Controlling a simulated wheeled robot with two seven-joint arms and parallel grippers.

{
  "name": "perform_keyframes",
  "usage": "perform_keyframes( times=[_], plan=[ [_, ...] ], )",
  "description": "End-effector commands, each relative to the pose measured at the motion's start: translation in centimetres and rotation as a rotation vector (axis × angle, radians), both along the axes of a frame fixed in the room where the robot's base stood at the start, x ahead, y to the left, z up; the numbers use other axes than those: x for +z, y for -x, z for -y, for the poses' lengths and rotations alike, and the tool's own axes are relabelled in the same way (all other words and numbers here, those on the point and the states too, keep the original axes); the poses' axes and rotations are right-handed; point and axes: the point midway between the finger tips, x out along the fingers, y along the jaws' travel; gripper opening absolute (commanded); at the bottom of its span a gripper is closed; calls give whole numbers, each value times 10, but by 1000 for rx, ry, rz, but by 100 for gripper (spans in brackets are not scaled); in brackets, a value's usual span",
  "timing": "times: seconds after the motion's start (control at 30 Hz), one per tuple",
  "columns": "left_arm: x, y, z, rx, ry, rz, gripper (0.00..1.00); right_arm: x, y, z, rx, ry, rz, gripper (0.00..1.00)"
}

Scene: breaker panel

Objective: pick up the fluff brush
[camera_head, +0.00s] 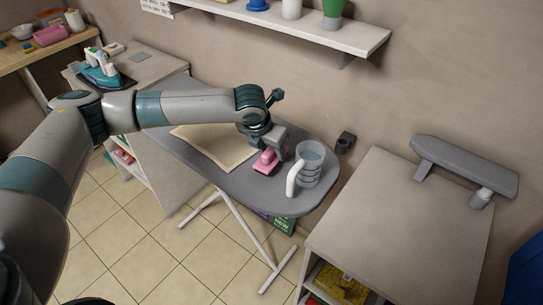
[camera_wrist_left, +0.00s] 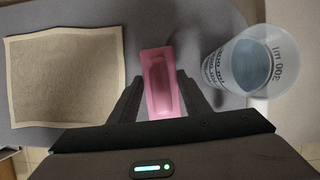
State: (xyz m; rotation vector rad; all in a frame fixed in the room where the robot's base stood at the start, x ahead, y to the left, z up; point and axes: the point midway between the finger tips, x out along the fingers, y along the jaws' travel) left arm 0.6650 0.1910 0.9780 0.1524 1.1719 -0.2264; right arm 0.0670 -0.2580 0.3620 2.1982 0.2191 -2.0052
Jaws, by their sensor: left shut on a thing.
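The fluff brush is a pink, flat, elongated block (camera_head: 266,161) at the ironing board's right part, just left of the measuring jug. My left gripper (camera_head: 272,152) reaches down over it from above. In the left wrist view the brush (camera_wrist_left: 159,80) lies between the two dark fingers of my left gripper (camera_wrist_left: 161,97), which are shut on it. Its near end is hidden by the gripper body. I cannot tell whether the brush touches the board. My right gripper is not in view.
A clear measuring jug (camera_head: 309,165) with a white handle stands close right of the brush. A beige cloth (camera_head: 215,146) lies to its left on the grey ironing board (camera_head: 240,190). A wall shelf (camera_head: 330,35) hangs behind; a cabinet (camera_head: 400,225) stands right.

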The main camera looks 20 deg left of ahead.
Motion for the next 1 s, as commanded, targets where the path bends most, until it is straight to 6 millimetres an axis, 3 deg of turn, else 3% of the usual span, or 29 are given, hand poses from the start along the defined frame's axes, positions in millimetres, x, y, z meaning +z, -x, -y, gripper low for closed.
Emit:
perform_keyframes(
  times=[0.3,0.5,1.0],
  plan=[
    [52,-1,0,0,1,5,19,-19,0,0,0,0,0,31],
    [73,-1,1,0,3,2,19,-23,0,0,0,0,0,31],
    [77,0,0,1,2,1,19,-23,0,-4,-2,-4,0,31]
  ],
)
